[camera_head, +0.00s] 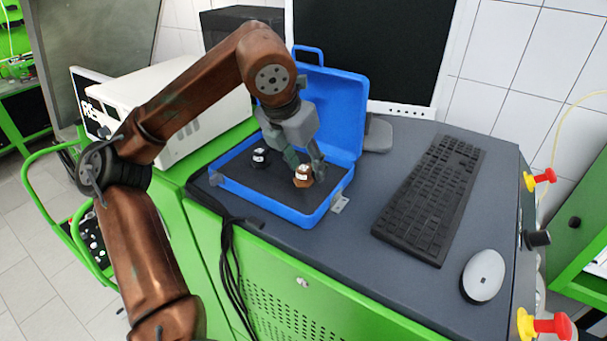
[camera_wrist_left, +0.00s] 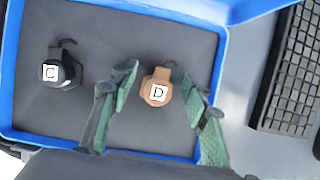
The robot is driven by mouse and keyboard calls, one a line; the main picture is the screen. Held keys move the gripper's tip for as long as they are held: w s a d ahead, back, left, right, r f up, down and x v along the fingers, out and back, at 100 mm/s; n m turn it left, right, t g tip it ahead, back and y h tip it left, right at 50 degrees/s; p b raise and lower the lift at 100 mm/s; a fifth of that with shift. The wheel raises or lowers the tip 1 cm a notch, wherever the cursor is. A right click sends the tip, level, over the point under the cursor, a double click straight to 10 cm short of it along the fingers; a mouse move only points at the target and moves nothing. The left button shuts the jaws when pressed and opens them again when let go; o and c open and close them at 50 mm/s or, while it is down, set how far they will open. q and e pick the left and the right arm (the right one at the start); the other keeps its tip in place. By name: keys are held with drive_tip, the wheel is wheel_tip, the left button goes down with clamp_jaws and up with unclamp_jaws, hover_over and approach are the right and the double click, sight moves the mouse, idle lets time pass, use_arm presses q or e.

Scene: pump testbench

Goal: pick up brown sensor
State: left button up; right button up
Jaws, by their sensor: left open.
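The brown sensor (camera_head: 303,177) sits in the open blue case, on its dark foam floor. In the left wrist view the brown sensor (camera_wrist_left: 157,90) carries a white label with the letter D. My left gripper (camera_head: 305,165) reaches down into the case from above. Its two green-padded fingers (camera_wrist_left: 160,105) are open, one on each side of the brown sensor, with visible gaps between pads and sensor in the wrist view. My right gripper is not in view.
A black sensor (camera_wrist_left: 50,72) labelled C sits to the left in the same blue case (camera_head: 232,194). The case lid stands up behind. A keyboard (camera_head: 432,200) and a mouse (camera_head: 483,275) lie to the right. A monitor (camera_head: 370,45) stands behind and a white instrument box (camera_head: 170,100) at left.

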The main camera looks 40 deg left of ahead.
use_arm(q)
drive_tip(key=shift+c, duration=0.4)
drive_tip(key=shift+c, duration=0.8)
drive_tip(key=c, duration=0.8)
